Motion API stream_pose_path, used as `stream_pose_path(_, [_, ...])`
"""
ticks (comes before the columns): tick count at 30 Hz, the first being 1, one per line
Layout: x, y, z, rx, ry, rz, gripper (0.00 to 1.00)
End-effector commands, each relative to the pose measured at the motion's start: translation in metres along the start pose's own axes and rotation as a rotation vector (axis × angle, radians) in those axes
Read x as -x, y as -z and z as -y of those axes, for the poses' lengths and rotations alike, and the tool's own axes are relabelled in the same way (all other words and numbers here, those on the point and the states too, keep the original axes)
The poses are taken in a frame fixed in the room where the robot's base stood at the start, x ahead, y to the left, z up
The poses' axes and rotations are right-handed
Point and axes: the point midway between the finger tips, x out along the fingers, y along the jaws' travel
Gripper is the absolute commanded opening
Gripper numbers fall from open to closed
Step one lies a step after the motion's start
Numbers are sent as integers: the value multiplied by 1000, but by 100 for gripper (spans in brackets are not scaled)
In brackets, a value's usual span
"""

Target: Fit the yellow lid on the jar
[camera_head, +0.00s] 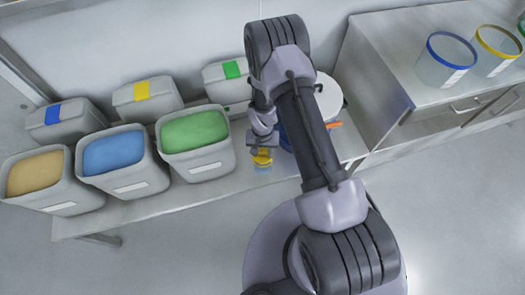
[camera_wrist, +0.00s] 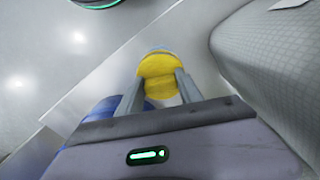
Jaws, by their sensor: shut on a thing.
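My gripper (camera_head: 261,150) is shut on the yellow lid (camera_head: 263,160), near the front edge of the low bench. In the wrist view the yellow lid (camera_wrist: 158,70) sits between the two fingers of my gripper (camera_wrist: 159,82). A small clear, bluish shape, which looks like the jar (camera_head: 262,170), shows just below the lid in the head view. A pale edge shows past the lid in the wrist view. I cannot tell whether lid and jar touch.
Open tubs of tan (camera_head: 38,174), blue (camera_head: 113,153) and green powder (camera_head: 194,132) stand left on the bench (camera_head: 190,193). Closed bins stand behind them. A white round thing (camera_head: 328,97) and an orange item (camera_head: 334,125) are behind my arm. Clear buckets (camera_head: 443,62) stand on the right counter.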

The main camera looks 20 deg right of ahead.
Motion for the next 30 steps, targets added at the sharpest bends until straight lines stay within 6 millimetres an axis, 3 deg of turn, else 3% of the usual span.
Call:
stream_pose_path(27, [-14, 0, 0, 0, 0, 0, 4])
stream_pose_path(28, [-14, 0, 0, 0, 0, 0, 47])
stream_pose_path(30, [-14, 0, 0, 0, 0, 0, 60])
